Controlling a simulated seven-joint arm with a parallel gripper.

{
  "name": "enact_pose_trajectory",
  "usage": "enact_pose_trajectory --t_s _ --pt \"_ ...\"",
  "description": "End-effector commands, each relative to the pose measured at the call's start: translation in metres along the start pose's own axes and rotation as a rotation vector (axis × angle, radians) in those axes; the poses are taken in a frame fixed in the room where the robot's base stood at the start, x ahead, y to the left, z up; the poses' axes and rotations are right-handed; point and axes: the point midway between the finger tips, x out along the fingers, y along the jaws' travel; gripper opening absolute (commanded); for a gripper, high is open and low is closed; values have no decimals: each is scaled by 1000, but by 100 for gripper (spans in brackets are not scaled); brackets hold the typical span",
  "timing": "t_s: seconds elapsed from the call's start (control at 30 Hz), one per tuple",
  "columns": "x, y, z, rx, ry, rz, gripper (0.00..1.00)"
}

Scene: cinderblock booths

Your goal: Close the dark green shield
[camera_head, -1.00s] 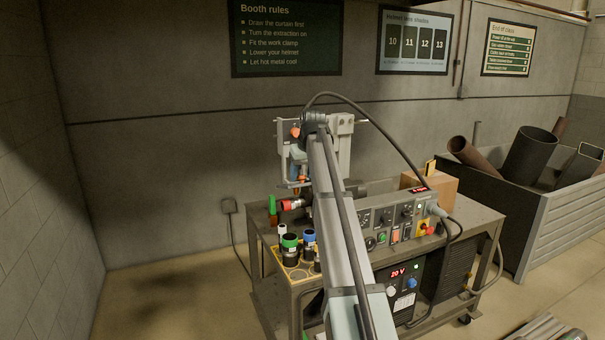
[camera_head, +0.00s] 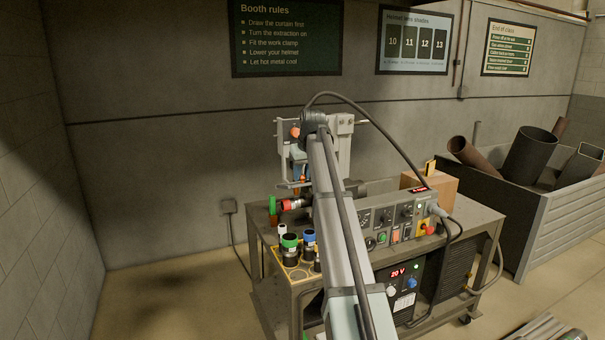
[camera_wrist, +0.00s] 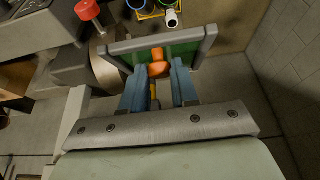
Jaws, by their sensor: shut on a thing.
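The dark green shield (camera_wrist: 185,52) is a green panel in a grey frame in the wrist view. An orange handle (camera_wrist: 158,62) stands out from it. My gripper (camera_wrist: 160,76) has its blue fingers shut on this handle, one on each side. In the head view my gripper (camera_head: 298,164) is small and partly behind my own arm, at the left of the grey posts above the cart. The shield's grey frame (camera_head: 294,185) shows there edge-on, just above the red-banded cylinder (camera_head: 290,205); its angle is hard to judge.
A cart (camera_head: 470,222) carries a control panel (camera_head: 400,228) and a yellow rack with several capped cups (camera_head: 289,241). A cable arches above my arm. A scrap bin (camera_head: 560,205) with pipes stands at the right. The floor left of the cart is clear.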

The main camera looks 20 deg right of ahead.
Motion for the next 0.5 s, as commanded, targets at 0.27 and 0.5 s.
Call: enact_pose_trajectory --t_s 0.27,0.5 --pt "3 -1 9 1 48 0 0" --pt "14 -1 30 1 201 0 0"
